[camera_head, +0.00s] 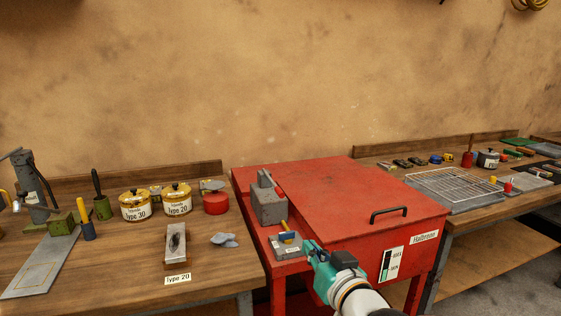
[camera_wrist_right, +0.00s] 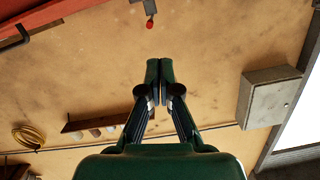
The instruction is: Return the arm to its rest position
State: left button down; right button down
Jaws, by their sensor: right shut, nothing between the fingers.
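My right gripper (camera_head: 312,248) is teal and comes in from the bottom of the head view, in front of the red cabinet (camera_head: 340,192). Its fingertips are near a small grey block with a blue part (camera_head: 288,246) on the cabinet's lower ledge; I cannot tell whether they touch. In the right wrist view the gripper's dark green fingers (camera_wrist_right: 160,72) are together with nothing between them, with the tan wall behind. My left gripper is not in view.
A wooden bench at left holds yellow tins (camera_head: 178,199), a red tin (camera_head: 215,203), a grey block (camera_head: 175,243) and a metal plate (camera_head: 40,265). The cabinet has a black handle (camera_head: 389,213) and a grey device (camera_head: 268,203). A wire rack (camera_head: 455,187) lies on the right bench.

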jog(key=s+d+f+m+g+h+p, duration=0.1)
jog(key=d+f+g+p, duration=0.25)
jog(key=f, duration=0.85)
jog(key=s+d+f+m+g+h+p, duration=0.1)
jog(key=d+f+g+h+p, duration=0.2)
jog(key=f, duration=0.8)
jog(key=s+f+g+p, duration=0.1)
jog(key=s+f+g, duration=0.1)
jog(key=s+f, duration=0.3)
jog(key=s+f+m+g+y, duration=0.1)
jog(key=s+f+g, duration=0.2)
jog(key=s, duration=0.8)
jog(key=s+f+g+y+p, duration=0.1)
jog(key=s+f+g, duration=0.2)
jog(key=s+f, duration=0.4)
jog(key=shift+s+a+f+m+p, duration=0.2)
jog(key=shift+s+f+m+p, duration=0.15)
jog(key=shift+s, duration=0.7)
jog(key=shift+d+g, duration=0.1)
jog(key=shift+g, duration=0.15)
